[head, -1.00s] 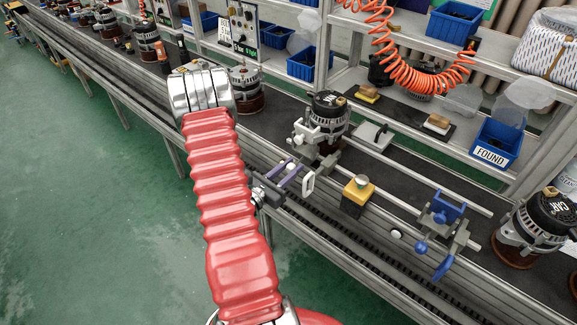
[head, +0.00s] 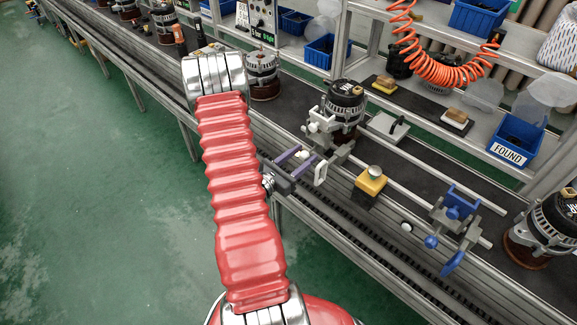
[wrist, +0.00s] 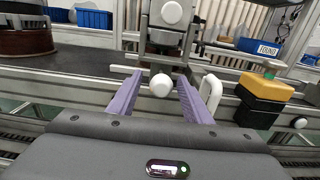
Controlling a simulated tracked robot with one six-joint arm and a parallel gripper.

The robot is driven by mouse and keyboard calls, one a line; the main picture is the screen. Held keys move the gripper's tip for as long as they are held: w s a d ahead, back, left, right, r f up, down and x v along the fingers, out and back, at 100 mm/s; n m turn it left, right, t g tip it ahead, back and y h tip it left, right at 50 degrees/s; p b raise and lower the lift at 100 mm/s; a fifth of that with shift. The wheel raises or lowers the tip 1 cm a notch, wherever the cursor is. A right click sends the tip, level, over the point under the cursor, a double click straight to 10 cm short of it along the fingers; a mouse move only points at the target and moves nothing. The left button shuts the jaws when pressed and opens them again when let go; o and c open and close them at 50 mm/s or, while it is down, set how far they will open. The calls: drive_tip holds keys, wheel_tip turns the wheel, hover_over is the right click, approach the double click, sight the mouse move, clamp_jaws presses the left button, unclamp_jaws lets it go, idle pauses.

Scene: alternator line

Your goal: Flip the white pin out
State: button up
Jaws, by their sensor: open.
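The white pin (wrist: 160,85) has a round white knob and sits on the front of the clamp fixture that holds an alternator (head: 345,103). My gripper (wrist: 159,92) is open, with one purple finger on each side of the knob. Gaps show on both sides, so the fingers do not appear to grip it. In the head view my gripper (head: 303,157) reaches in from the front left of the fixture.
A white loop handle (head: 320,172) stands close beside my right finger. A yellow-and-black button box (head: 370,183) is further right, then a blue clamp (head: 455,212) on the rails. A second large white knob (wrist: 172,12) is above the pin. The green floor in front is clear.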

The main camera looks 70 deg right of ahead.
drive_tip(key=v, duration=1.3)
drive_tip(key=shift+a, duration=0.25)
drive_tip(key=shift+w+f, duration=0.1)
drive_tip(key=shift+w, duration=0.05)
idle(0.4)
